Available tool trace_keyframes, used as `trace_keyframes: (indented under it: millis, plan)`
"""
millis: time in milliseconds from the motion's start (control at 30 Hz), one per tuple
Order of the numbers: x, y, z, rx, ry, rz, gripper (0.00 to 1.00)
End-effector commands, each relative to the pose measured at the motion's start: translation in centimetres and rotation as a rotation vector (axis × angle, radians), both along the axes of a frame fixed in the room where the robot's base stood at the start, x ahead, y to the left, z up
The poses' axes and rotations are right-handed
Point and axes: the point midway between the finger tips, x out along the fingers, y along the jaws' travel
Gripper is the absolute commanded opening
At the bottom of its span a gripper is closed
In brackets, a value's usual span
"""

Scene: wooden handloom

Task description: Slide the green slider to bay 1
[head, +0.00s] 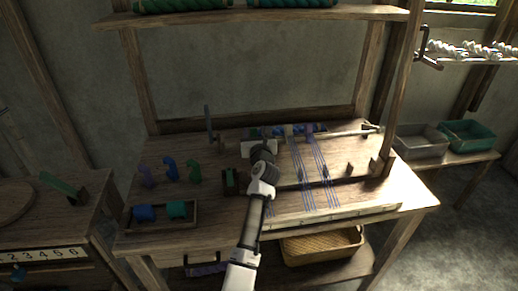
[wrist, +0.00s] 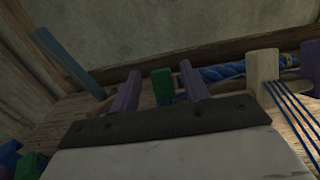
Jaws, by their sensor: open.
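A small green block (wrist: 162,86), which looks like the green slider, stands upright in the wrist view in front of a blue twisted cord. It appears between the two purple-grey fingers of my gripper (wrist: 160,88). The fingers are open with gaps on both sides; I cannot tell how far beyond the tips the block is. No bay numbers are readable at the cord.
Right of my gripper are a pale wooden block (wrist: 264,76) with blue threads and a purple block (wrist: 311,58). A blue-grey post (head: 208,121) stands left. Coloured pegs (head: 170,168) and a tray (head: 133,226) with spools occupy the table's left.

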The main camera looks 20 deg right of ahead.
Motion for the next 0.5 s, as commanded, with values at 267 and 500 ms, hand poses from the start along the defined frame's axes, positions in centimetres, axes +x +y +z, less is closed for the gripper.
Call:
trace_keyframes:
  millis: [267,500]
  plan:
    - [-5.5,0.6,-0.3,-0.003,0.0,-0.001,0.45]
    - [-9.4,0.9,-0.2,-0.002,0.001,-0.002,0.45]
